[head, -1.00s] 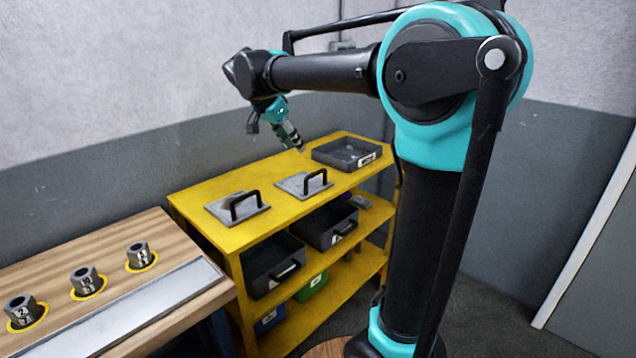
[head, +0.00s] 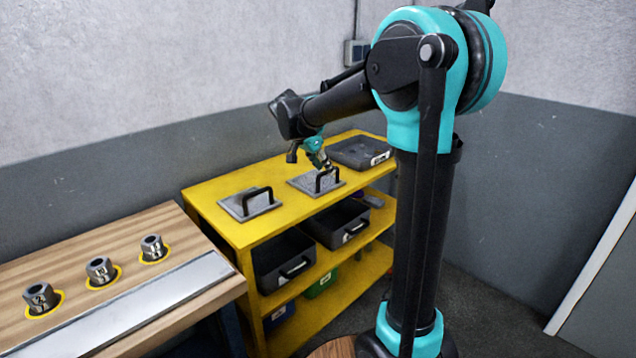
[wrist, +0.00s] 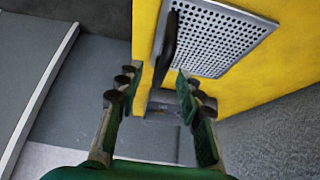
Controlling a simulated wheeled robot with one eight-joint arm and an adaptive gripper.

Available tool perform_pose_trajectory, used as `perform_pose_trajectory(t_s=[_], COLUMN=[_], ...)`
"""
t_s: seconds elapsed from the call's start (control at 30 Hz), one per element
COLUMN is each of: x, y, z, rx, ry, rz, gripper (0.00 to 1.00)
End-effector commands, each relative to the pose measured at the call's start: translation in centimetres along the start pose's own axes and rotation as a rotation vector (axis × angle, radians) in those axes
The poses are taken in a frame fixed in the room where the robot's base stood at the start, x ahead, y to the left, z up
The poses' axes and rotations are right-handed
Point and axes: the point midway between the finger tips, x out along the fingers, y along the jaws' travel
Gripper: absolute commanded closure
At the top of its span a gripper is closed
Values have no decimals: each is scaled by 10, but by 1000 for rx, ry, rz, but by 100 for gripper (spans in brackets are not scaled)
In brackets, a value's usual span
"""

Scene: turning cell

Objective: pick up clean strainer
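Two flat grey strainers with black arched handles lie on the yellow cart top in the head view: a left one (head: 236,207) and a right one (head: 304,184). A perforated strainer plate (wrist: 222,40) with no visible dirt fills the upper wrist view. Its black handle (wrist: 168,45) stands out towards the space between my fingertips. My gripper (head: 323,166) is at the right strainer's handle, pointing down. In the wrist view my gripper (wrist: 160,80) is open, with the fingers apart and no contact visible. The left strainer is out of the wrist view.
A dark tray (head: 362,153) sits behind the right strainer on the yellow cart (head: 246,232). Black bins (head: 340,222) fill the shelf below. A wooden bench (head: 100,252) with three metal hex parts stands at the left.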

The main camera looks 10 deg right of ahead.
Motion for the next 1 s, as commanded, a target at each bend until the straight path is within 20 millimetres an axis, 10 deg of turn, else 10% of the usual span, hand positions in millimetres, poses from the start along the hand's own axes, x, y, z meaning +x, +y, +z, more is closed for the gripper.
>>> perform_pose_trajectory(t_s=[0.57,1.0], x=[43,43], y=[-3,-3], z=[-4,-4], rx=[0,0], ry=[1,0], rz=[0,0], gripper=[63,100])
